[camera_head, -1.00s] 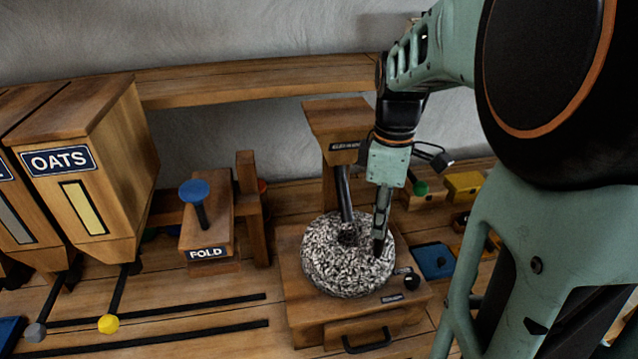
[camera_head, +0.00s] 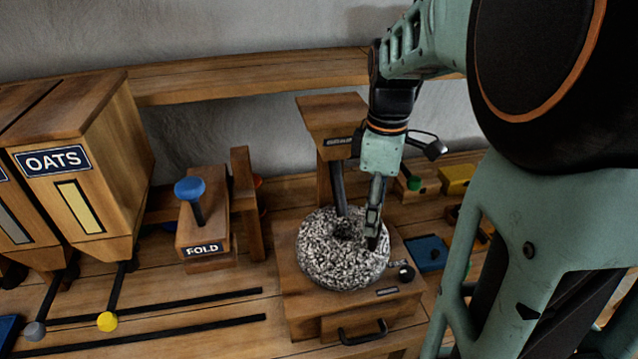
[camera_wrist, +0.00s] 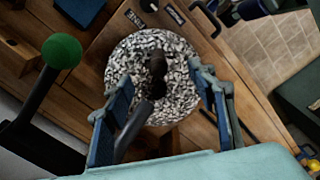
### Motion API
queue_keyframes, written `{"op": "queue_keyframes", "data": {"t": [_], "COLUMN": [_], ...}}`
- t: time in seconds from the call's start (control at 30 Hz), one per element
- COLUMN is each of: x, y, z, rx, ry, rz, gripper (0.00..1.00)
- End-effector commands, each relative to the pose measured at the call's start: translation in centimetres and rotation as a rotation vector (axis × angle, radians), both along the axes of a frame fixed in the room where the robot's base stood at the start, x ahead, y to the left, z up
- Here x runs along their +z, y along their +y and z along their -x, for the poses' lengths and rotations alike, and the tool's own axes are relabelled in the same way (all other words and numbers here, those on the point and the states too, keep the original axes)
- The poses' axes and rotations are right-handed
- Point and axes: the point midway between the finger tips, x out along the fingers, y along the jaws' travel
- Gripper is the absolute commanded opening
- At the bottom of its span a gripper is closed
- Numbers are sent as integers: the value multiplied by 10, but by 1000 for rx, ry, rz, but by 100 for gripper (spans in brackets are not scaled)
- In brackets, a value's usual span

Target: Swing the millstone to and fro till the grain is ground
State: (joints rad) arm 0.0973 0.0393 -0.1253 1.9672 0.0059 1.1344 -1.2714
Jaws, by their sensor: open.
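The millstone (camera_head: 322,268) is a round, black-and-white speckled stone with a dark centre, lying on a wooden mill base (camera_head: 300,310). It also shows in the wrist view (camera_wrist: 118,70). My gripper (camera_head: 373,243) points down over the right part of the stone. In the wrist view my open fingers (camera_wrist: 162,95) stand apart on either side of the stone, with a dark upright piece (camera_wrist: 157,72) between them. I cannot tell whether that piece is a handle. Nothing is gripped. A dark spout (camera_head: 338,188) comes down from the wooden hopper (camera_head: 332,118) toward the stone's centre. No grain is visible.
A drawer with a black handle (camera_head: 363,333) and a black knob (camera_head: 406,272) are on the base. The OATS bin (camera_head: 85,150) and FOLD block with blue knob (camera_head: 190,188) stand left. A blue tray (camera_head: 427,253) and yellow block (camera_head: 456,180) lie right.

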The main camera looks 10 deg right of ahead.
Motion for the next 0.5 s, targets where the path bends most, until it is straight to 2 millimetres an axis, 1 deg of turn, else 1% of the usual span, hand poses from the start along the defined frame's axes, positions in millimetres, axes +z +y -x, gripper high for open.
{"op": "queue_keyframes", "data": {"t": [0.03,0.5], "x": [11,58], "y": [0,0], "z": [0,0], "rx": [0,0], "ry": [-1,-1], "rz": [1,1], "gripper": [52,52]}}
